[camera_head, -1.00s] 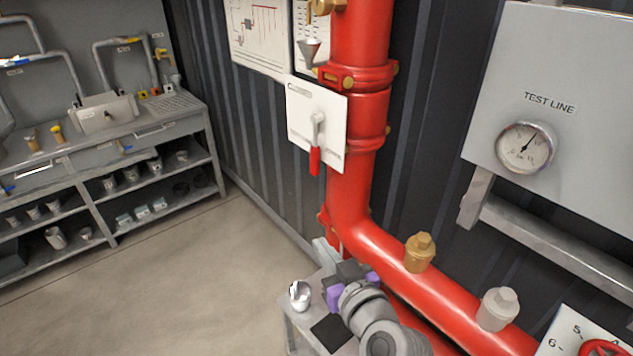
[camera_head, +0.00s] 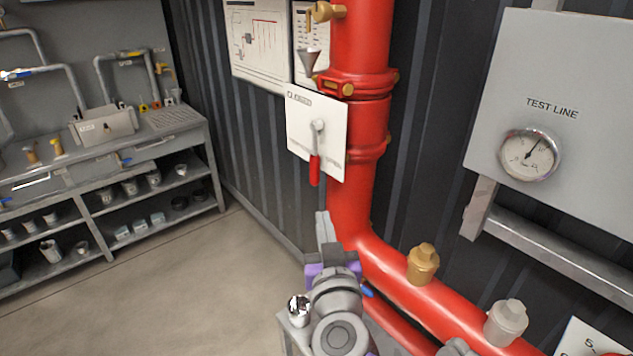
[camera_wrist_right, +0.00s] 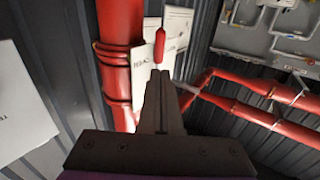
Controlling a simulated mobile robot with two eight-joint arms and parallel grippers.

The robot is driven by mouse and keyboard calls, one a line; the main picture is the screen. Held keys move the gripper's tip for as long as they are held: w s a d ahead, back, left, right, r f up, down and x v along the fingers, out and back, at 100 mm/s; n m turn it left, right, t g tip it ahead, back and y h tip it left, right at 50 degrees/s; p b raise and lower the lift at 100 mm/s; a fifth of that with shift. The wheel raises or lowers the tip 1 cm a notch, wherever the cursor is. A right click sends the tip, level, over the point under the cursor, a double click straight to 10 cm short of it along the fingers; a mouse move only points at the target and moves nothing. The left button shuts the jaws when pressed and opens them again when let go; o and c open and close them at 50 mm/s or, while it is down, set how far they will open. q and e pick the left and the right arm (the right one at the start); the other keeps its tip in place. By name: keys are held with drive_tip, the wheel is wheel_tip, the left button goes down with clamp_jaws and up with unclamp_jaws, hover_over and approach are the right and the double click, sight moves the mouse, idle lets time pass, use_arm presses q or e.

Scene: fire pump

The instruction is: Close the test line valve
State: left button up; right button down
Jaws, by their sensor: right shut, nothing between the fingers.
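A lever valve with a grey hub and red handle (camera_head: 315,168) is mounted on a white plate (camera_head: 331,150) on the upright red pipe (camera_head: 358,125). The handle hangs down. My right gripper (camera_head: 321,215) is below the handle, pointing up, shut and empty. In the right wrist view, the fingertips (camera_wrist_right: 160,74) are just under the red handle (camera_wrist_right: 160,46); contact cannot be told. The plate's lettering is too small to read. A gauge (camera_head: 529,154) sits on the grey panel marked TEST LINE (camera_head: 570,90). My left gripper is out of view.
The red pipe bends and runs to the lower right, with a brass cap (camera_head: 423,264) and a grey cap (camera_head: 506,321). A small stand with a shiny round object (camera_head: 299,308) is beside my right arm. A workbench (camera_head: 100,160) stands at the left; open floor lies between.

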sight(314, 174)
drive_tip(key=w, duration=0.4)
drive_tip(key=w+p, duration=0.1)
drive_tip(key=w, duration=0.3)
drive_tip(key=w+a+p, duration=0.1)
drive_tip(key=w, duration=0.3)
drive_tip(key=shift+r, duration=0.15)
drive_tip(key=shift+w, duration=0.55)
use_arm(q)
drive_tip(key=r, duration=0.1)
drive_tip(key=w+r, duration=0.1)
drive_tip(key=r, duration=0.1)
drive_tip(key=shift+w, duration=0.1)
use_arm(e)
drive_tip(key=shift+a, duration=0.2)
